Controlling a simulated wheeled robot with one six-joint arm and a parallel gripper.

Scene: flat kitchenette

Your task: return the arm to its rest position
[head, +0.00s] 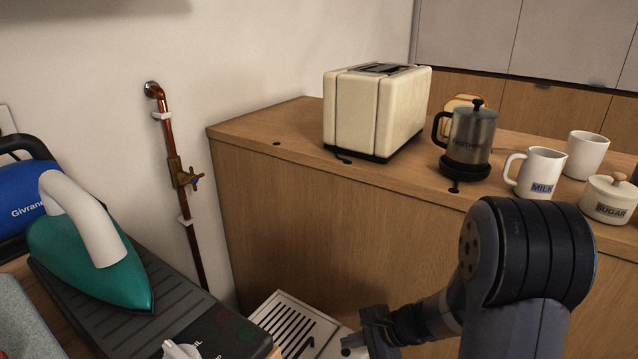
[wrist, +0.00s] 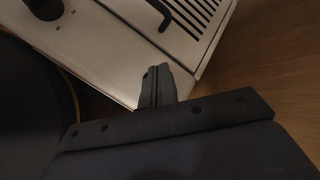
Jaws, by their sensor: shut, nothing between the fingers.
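My arm reaches in from the lower right of the head view, in front of the wooden counter (head: 330,220). My gripper (head: 358,340) is low, at the bottom of the head view, beside a pale slotted appliance (head: 283,318). In the wrist view my gripper (wrist: 157,80) has its two fingers together, with nothing between them. The fingertips overlap the edge of the pale appliance (wrist: 120,55) in that view; I cannot tell whether they touch it.
The counter bears a cream toaster (head: 352,115), a kettle (head: 472,135), a milk jug (head: 540,172), a white mug (head: 586,155) and a sugar pot (head: 606,200). At left are a teal iron (head: 85,255) and a blue appliance (head: 20,205). A copper pipe with a valve (head: 183,178) runs down the wall.

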